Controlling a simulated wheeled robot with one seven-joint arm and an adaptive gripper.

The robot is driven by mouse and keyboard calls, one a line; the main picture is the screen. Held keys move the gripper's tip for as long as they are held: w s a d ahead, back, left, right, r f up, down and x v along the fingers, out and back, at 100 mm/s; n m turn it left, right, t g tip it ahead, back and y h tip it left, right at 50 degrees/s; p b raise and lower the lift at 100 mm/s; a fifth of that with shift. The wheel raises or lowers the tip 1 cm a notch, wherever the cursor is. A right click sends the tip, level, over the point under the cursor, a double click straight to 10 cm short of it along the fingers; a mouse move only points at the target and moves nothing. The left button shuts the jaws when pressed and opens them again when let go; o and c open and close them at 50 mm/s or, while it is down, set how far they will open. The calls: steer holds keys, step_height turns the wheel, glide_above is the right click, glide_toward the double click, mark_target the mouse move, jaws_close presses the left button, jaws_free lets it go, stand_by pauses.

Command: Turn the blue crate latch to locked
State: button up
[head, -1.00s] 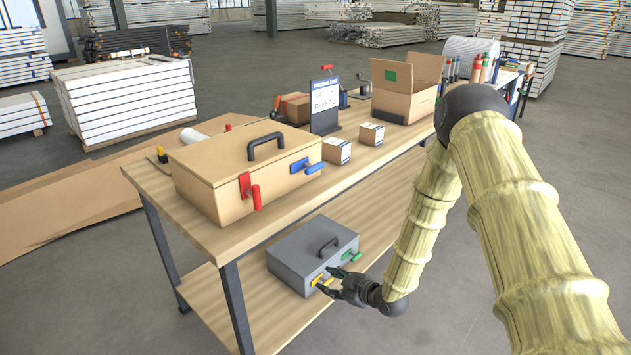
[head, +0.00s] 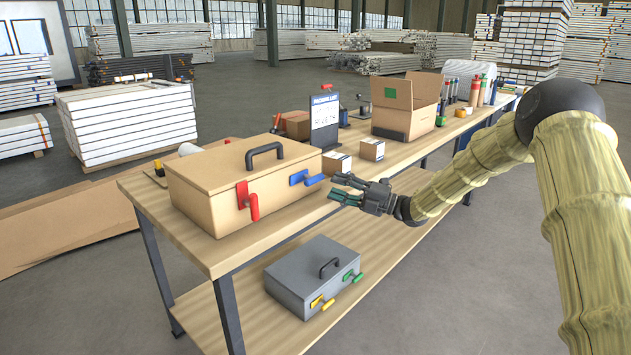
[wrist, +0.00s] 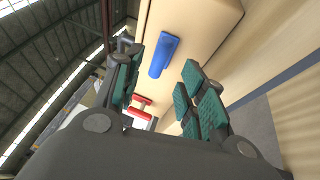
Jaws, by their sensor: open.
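The blue latch (head: 306,178) is on the front of the tan crate (head: 210,205), near its right end. Its handle points sideways to the right and slightly down. In the wrist view the blue handle (wrist: 164,55) shows ahead, between the finger lines. My gripper (head: 338,187) is open and empty, just to the right of the blue handle and apart from it. The wrist view shows its teal finger pads (wrist: 162,95) spread. The red latch (head: 249,201) is on the same front face, further left, with its handle hanging down.
A grey case (head: 290,285) with yellow and green latches sits on the lower shelf. Small boxes (head: 372,149), a sign (head: 325,122) and an open carton (head: 395,118) stand on the bench behind. The bench top (head: 240,240) in front of the crate is clear.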

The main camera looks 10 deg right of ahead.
mark_target(319, 180)
steer(key=x, duration=0.7)
steer(key=shift+w+a, duration=0.2)
steer(key=shift+a, duration=0.15)
jaws_close()
